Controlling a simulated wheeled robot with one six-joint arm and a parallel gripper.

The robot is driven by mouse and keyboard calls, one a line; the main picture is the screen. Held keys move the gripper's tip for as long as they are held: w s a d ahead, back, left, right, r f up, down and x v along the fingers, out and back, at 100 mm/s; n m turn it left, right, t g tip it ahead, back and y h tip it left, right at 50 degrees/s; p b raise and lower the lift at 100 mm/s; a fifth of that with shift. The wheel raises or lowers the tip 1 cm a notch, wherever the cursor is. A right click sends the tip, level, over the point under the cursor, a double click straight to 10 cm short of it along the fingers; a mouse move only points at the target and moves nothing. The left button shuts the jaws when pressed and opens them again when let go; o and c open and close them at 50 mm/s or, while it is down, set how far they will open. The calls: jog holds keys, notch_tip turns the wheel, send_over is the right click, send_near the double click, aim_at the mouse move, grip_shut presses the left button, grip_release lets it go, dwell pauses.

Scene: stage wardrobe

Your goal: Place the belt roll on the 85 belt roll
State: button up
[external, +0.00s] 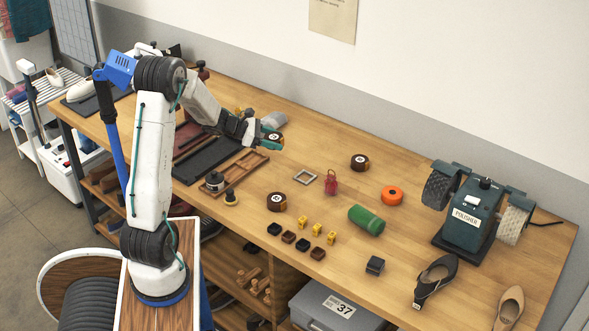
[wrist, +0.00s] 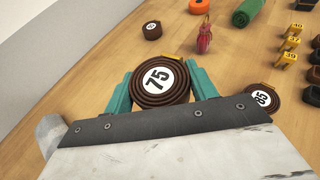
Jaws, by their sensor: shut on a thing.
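My gripper (external: 262,134) is over the back part of the table, its teal fingers on either side of a dark brown belt roll (wrist: 158,79) with a white 75 label. The gripper is shut on this roll, which also shows at the fingertips in the external view (external: 274,137). I cannot tell clearly how high it is above the table. The 85 belt roll (wrist: 263,98) lies flat on the table to the right of my gripper in the wrist view, with nothing on top. In the external view it lies nearer the front edge (external: 277,202).
Yellow numbered markers (external: 317,229) and small dark blocks stand near the front. A wooden tray (external: 240,174) lies left of the 85 roll.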

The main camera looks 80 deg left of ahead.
jog(key=s+d+r+m+g+h, duration=0.1)
jog(key=s+d+m+h, duration=0.2)
jog(key=s+d, duration=0.65)
jog(key=s+d+m+g+h, duration=0.1)
jog(key=s+d+m+h, duration=0.35)
jog(key=d, duration=0.85)
jog(key=n+y, duration=0.1)
jog(key=n, duration=0.1)
send_over(277, 198)
jog(key=shift+m, duration=0.25)
jog(key=f, duration=0.6)
jog(key=shift+s+d+f, duration=0.1)
jog(key=shift+s+f, duration=0.1)
jog(key=shift+w+f, duration=0.1)
jog(key=shift+f, duration=1.65)
jog(key=shift+f, duration=0.1)
jog(key=o, duration=1)
jog(key=shift+o, duration=0.2)
